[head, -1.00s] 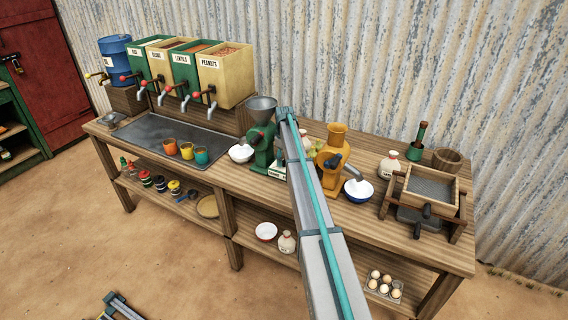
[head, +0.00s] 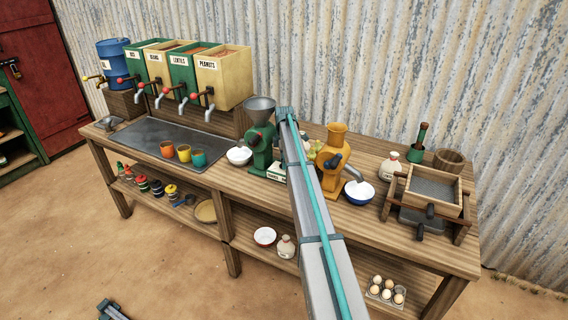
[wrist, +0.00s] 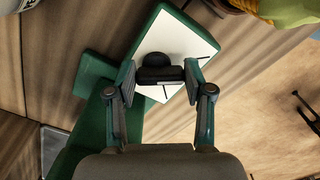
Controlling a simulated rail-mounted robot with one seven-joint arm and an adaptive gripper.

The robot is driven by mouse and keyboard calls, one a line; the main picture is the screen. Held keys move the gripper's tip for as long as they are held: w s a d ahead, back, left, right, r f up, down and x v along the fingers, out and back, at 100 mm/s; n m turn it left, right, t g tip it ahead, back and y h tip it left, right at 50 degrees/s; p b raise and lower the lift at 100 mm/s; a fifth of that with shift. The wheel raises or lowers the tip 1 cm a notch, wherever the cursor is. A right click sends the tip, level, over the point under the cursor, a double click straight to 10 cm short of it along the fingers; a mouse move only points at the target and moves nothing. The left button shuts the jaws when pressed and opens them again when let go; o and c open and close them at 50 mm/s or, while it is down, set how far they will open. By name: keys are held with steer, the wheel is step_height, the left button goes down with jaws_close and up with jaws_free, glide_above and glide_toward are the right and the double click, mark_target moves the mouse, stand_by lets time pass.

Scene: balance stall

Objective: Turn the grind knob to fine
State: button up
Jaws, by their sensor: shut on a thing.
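The black grind knob (wrist: 153,59) sits on a white dial plate (wrist: 190,44) with a green border in the wrist view. Short dark marks show on the plate, but their words cannot be read. My gripper (wrist: 160,76) is shut on the knob, with one finger at each side of it. The plate belongs to the green grinder (head: 261,151), which has a grey funnel (head: 259,104) and stands mid-bench in the head view. There my arm passes in front, and the knob and my fingers are hidden.
A yellow-orange grinder (head: 333,151) stands right of my arm, with a blue-rimmed bowl (head: 358,193) at its spout. A white bowl (head: 239,156) is left of the green grinder. Coloured cups (head: 184,153) stand further left. A sieve box (head: 433,188) is at the right end.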

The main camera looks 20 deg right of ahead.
steer(key=shift+n, duration=0.9)
steer(key=o, duration=1.2)
steer(key=shift+c, duration=0.2)
steer(key=shift+r, duration=0.15)
step_height(320, 180, up, 12)
